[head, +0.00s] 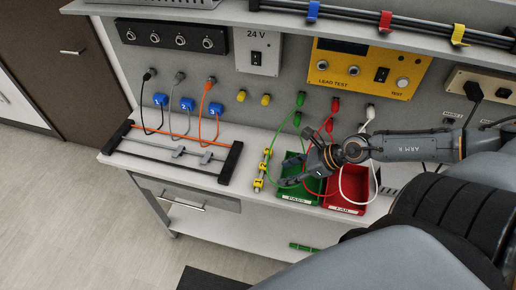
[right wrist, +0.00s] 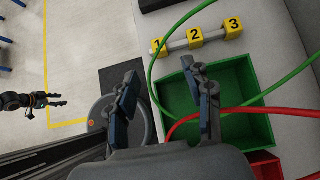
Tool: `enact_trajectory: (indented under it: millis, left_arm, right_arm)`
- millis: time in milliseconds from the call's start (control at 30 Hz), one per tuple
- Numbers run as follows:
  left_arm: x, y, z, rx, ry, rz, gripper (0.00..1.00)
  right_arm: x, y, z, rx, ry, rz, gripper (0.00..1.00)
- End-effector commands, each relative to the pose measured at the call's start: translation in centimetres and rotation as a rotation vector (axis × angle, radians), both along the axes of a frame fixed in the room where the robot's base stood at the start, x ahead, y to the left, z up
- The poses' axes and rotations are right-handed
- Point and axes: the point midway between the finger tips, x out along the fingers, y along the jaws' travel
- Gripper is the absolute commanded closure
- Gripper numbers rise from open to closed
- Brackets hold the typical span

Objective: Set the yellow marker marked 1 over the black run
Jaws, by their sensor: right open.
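The yellow marker marked 1 (right wrist: 159,47) sits on a pale rod with the yellow markers 2 (right wrist: 195,38) and 3 (right wrist: 233,27) in the right wrist view. In the head view this yellow marker set (head: 262,171) lies left of the green tray. My right gripper (head: 284,172) is open and empty above the green tray, right of the markers; its spread fingers (right wrist: 163,72) point toward them. The black run (head: 165,160) is the front line between two black end blocks, left of the markers. My left gripper (right wrist: 50,101) shows small at the left of the right wrist view.
The green tray (right wrist: 245,128) and red tray (head: 346,207) stand at the bench's front. Green and red leads (right wrist: 180,128) loop over the green tray near my right fingers. Blue tags (head: 187,104) hang on the cables above the runs. An orange run (head: 170,134) lies behind the black one.

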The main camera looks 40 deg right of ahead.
Motion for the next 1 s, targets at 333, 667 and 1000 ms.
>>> enact_trajectory:
  millis: [333,667,1000]
  left_arm:
    - [0.0,0.0,-0.6,0.000,0.001,0.001,0.53]
    - [0.0,0.0,0.0,0.000,0.001,0.001,0.53]
    - [0.0,0.0,1.9,0.000,0.001,0.001,0.53]
  right_arm:
    - [2.3,1.8,-2.4,0.012,-0.007,-0.011,0.49]
    - [4.4,3.8,-5.3,0.010,-0.003,-0.007,0.49]
    - [6.1,5.5,-6.7,0.013,-0.001,-0.009,0.49]
